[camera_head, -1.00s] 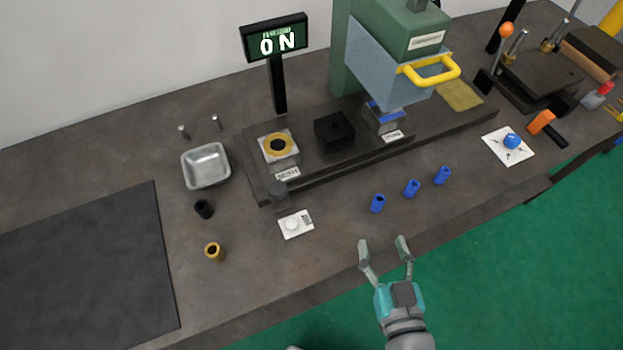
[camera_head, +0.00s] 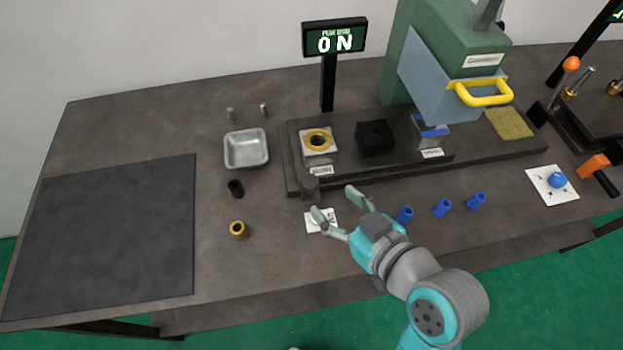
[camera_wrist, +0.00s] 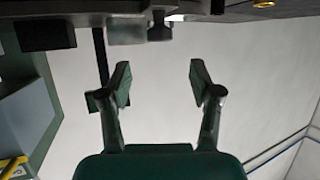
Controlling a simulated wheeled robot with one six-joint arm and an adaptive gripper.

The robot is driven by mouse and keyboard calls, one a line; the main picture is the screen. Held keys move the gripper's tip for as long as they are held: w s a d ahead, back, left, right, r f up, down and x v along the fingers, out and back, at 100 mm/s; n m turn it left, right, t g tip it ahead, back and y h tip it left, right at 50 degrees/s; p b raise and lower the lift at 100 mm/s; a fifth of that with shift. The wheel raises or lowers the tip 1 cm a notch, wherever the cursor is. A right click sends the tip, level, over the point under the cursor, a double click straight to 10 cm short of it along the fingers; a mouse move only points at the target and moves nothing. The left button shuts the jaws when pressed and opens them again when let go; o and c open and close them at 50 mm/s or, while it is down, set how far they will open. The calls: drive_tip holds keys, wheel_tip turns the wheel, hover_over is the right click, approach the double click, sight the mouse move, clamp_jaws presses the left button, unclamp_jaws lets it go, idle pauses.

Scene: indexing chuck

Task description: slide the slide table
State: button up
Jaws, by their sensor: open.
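The slide table is a long dark plate (camera_head: 345,158) on a dark rail base in the middle of the bench. It carries a pale block with a yellow ring (camera_head: 319,140) at its left end and a black block (camera_head: 375,138). A grey cylindrical knob (camera_head: 310,188) stands at its front left corner. My gripper (camera_head: 334,203) is open and empty, with its fingers pointing at the knob from the front right, apart from it as far as I can tell. In the wrist view the open fingers (camera_wrist: 160,75) show below a dark round part that may be the knob.
A green press (camera_head: 455,50) with a yellow handle (camera_head: 483,93) stands over the right part. Blue cylinders (camera_head: 442,208) stand beside my arm. A white card (camera_head: 322,226) lies below my fingers. A metal tray (camera_head: 246,150) and a black sleeve (camera_head: 236,188) are left; the sign reads ON.

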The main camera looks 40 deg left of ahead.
sight(311, 182)
drive_tip(key=x, duration=0.9)
drive_tip(key=shift+w+a+f, duration=0.1)
drive_tip(key=shift+a+f, duration=0.05)
drive_tip(key=shift+a, duration=0.15)
